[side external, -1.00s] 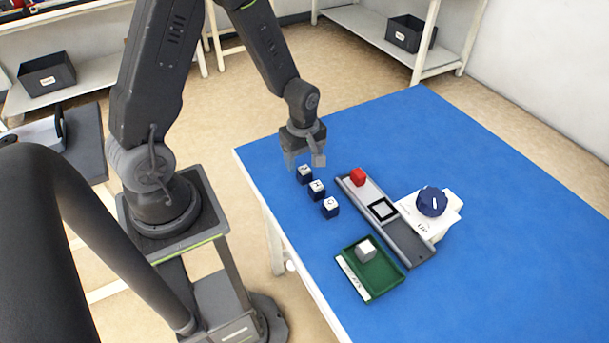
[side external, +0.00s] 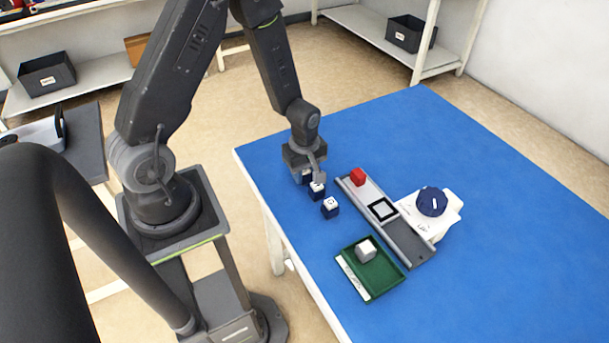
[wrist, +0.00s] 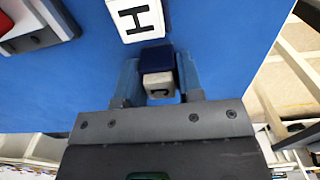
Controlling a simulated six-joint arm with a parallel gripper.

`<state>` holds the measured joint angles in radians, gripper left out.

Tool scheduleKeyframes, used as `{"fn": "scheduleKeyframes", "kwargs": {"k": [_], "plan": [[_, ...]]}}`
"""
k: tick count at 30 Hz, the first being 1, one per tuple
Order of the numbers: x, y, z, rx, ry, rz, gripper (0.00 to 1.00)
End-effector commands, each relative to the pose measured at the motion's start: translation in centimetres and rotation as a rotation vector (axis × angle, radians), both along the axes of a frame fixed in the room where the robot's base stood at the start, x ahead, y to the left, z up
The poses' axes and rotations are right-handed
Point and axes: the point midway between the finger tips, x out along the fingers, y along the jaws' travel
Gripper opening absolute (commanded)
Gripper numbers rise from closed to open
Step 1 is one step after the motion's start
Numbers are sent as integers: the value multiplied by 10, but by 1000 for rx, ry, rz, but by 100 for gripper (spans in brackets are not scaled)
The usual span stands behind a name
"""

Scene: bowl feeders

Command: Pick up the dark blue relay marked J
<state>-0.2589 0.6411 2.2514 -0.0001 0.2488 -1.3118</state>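My gripper (wrist: 158,78) points down at the table, its fingers on either side of a dark blue relay (wrist: 156,57) with a pale top. The mark on that top is partly hidden, so I cannot read it surely. In the side view this relay (side external: 306,179) is mostly covered by my gripper (side external: 306,175); a finger stands a little apart from it, so the fingers look open. A relay marked H (wrist: 139,17) lies just beyond it in the wrist view, and is the middle one (side external: 317,190) in the side view. A third dark blue relay (side external: 330,208) stands nearest the tray.
A grey rail (side external: 408,239) with a red block (side external: 357,177) and a black-framed square lies to the right. A green tray (side external: 378,287) holds a grey cube (side external: 366,250). A dark blue round knob (side external: 431,201) sits on a white base. The table's right side is clear.

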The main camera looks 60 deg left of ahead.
Motion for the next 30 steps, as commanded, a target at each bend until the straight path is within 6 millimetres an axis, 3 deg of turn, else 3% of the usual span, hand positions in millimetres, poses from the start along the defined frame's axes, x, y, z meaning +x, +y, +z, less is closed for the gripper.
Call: {"fn": "scheduleKeyframes", "kwargs": {"k": [7, 17, 23, 27, 30], "plan": [[0, 0, 0, 0, 0, 0, 10], [0, 0, 3, 0, -1, 0, 10], [1, 0, 20, 1, -4, 0, 10], [1, 1, 46, 2, -6, 1, 10], [-17, 23, 58, 1, -3, 10, 10]]}}
